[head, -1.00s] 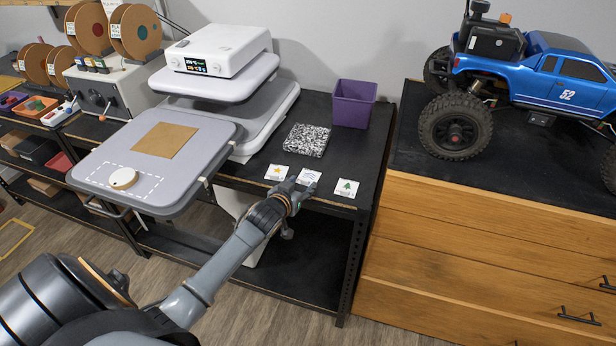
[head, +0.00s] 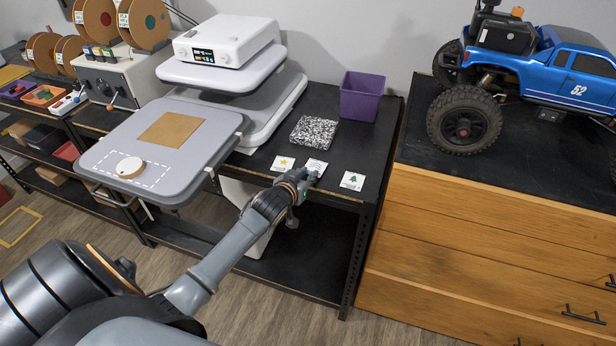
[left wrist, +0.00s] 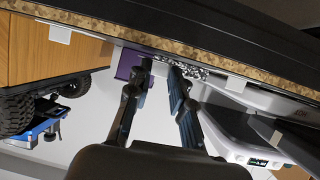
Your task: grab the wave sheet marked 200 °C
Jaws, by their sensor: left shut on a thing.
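The wave sheet (head: 315,166) is the middle one of three small white sheets along the front edge of the black table (head: 345,137). Its wave mark is faint, and I cannot read any temperature on it. My left gripper (head: 303,177) is at the sheet's front edge and shut on it, covering its near part. The left wrist view, turned upside down, shows a white bit of the sheet (left wrist: 148,76) at the fingers (left wrist: 160,80). The sheet still appears to be at table level. My right gripper is not in view.
A star sheet (head: 283,163) lies to the left, a tree sheet (head: 352,181) to the right. Behind are a black-and-white patterned square (head: 313,131) and a purple bin (head: 362,96). The heat press (head: 232,72) is left; wooden drawers (head: 480,250) are right.

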